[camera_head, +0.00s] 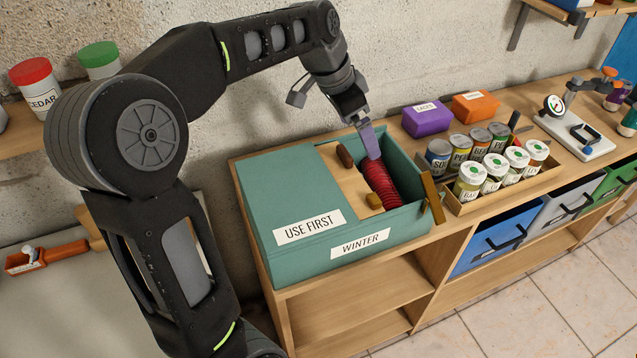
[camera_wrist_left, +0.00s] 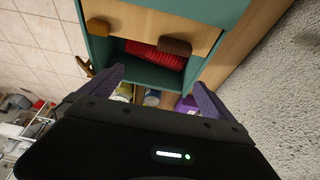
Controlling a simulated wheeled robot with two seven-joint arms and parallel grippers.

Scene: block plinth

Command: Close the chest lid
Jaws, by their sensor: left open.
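A teal chest (camera_head: 292,266) stands on a wooden shelf unit, with labels reading "USE FIRST" and "WINTER". A pale wood panel (camera_head: 343,181), seemingly the lid, covers part of its top beside a teal cover. The panel bears a dark brown knob (camera_head: 345,155) and a lighter one (camera_head: 374,201). To its right the chest is open, showing a red ribbed thing (camera_head: 382,186) inside. My left gripper (camera_head: 371,145) is at the far side of the opening. In the left wrist view its purple fingers (camera_wrist_left: 160,94) are apart and empty, facing the opening. My right gripper is out of view.
A wooden piece (camera_head: 433,198) stands at the chest's right end. Right of it is a tray (camera_head: 505,190) of several cans and jars, with a purple box (camera_head: 427,118) and an orange box (camera_head: 475,105) behind. The wall rises close behind the chest.

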